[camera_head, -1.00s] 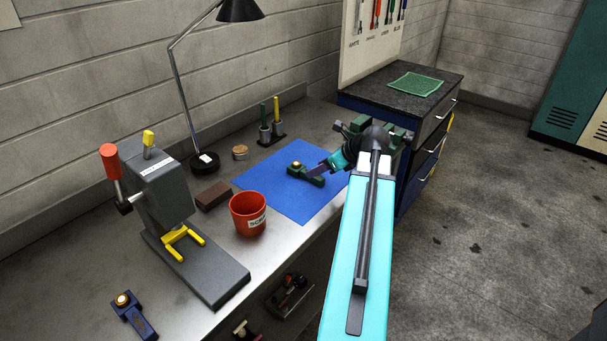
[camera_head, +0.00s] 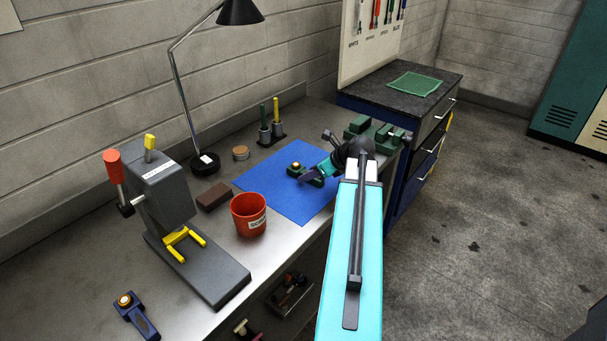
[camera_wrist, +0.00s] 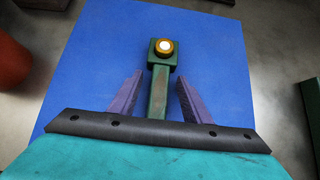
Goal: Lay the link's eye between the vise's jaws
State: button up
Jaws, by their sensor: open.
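A green link (camera_wrist: 158,88) lies on the blue mat, its square end with a brass-and-white eye (camera_wrist: 165,46) pointing away from my wrist. In the head view the link (camera_head: 297,168) is partly hidden by my gripper (camera_head: 312,176). My gripper (camera_wrist: 160,77) is open, its two purple-grey fingers on either side of the link's bar, with a gap showing at each side. The green vise (camera_head: 384,135) stands at the right end of the bench. My arm hides part of it, and I cannot tell how wide its jaws are.
The blue mat (camera_head: 270,194) has free room around the link. A red bucket (camera_head: 247,215), a brown block (camera_head: 212,196) and a grey press (camera_head: 167,190) stand to the left. A dark blue link (camera_head: 137,318) lies at the front left. A lamp (camera_head: 205,162) stands behind.

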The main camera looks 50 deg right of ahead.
aim_at(302, 170)
dwell(0.5)
grip_shut()
jog(key=shift+r, duration=0.2)
jog(key=shift+r+b, duration=0.55)
jog(key=shift+r, duration=0.8)
jog(key=shift+s+r, duration=0.15)
jog(key=shift+r, duration=0.1)
jog(key=s, duration=0.3)
jog(key=s+a+b, duration=0.1)
jog(key=s, duration=0.2)
jog(key=s+a+b, duration=0.1)
jog(key=s, duration=0.3)
jog(key=shift+a+r, duration=0.2)
jog(key=shift+r, duration=0.2)
jog(key=shift+s+b, duration=0.25)
jog(key=shift+b, duration=0.85)
jog(key=shift+s+b, duration=0.1)
jog(key=shift+b, duration=0.25)
